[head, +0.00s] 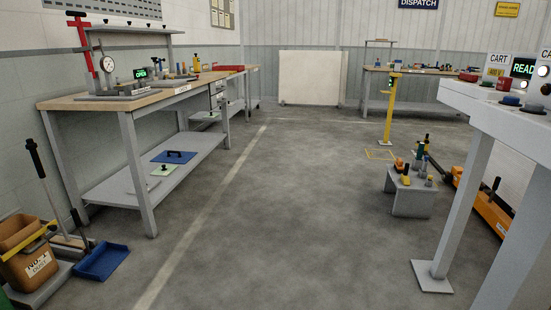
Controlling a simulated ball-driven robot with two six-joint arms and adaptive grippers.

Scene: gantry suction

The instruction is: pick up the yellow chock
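A small yellow piece (405,180) sits on the front part of a low grey stool (409,201) right of centre. It may be the yellow chock, but it is too small to make out its shape. An orange piece (399,164) and several dark bottle-like items (421,162) stand on the same stool. Neither of my grippers shows in the head view.
An orange pallet truck (490,211) lies right of the stool. A white table (500,105) with a leg and foot plate fills the right. A workbench (150,103), a brown bucket (27,257) and a blue dustpan (101,260) are left. The middle floor (290,210) is clear.

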